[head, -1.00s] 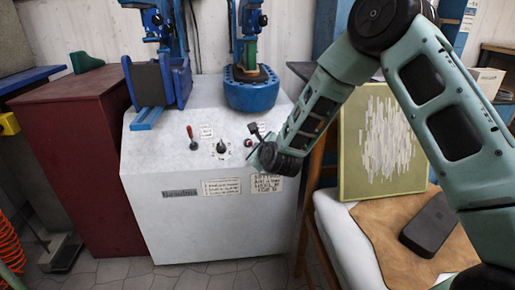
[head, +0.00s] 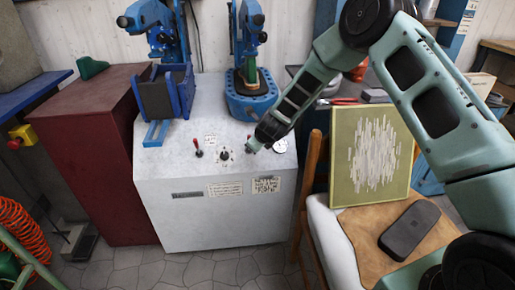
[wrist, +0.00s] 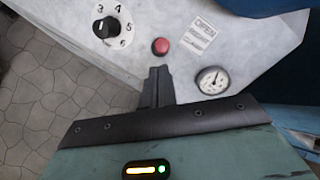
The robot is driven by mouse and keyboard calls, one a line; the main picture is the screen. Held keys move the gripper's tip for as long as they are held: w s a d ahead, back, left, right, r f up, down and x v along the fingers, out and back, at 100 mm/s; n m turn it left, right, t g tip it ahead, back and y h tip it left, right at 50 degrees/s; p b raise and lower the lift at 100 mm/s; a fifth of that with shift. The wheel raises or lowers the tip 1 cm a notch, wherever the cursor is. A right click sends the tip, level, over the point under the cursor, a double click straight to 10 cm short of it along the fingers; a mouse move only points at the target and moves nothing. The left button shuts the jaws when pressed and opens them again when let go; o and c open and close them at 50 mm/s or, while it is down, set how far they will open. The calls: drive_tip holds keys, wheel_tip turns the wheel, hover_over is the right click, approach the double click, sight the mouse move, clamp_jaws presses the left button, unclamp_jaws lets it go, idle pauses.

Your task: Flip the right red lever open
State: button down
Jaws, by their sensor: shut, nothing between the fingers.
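In the head view, a red-handled lever (head: 198,148) stands on the left of the white machine's sloped panel. In the wrist view, a round red knob (wrist: 160,46) sits beside a label reading OPEN (wrist: 201,33). I see it end-on and cannot tell whether it is the right lever's tip or a button.
A black dial (wrist: 103,27) and a round gauge (wrist: 212,80) flank the knob. A blue press (head: 251,92) stands behind on the white machine (head: 225,215). A chair with a green-framed panel (head: 372,155) is close on the right.

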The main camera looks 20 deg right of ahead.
drive_tip(key=shift+s+f, duration=0.1)
drive_tip(key=shift+f, duration=0.1)
drive_tip(key=shift+r+p, duration=0.45)
drive_tip(key=shift+r, duration=0.3)
drive_tip(key=shift+d, duration=0.1)
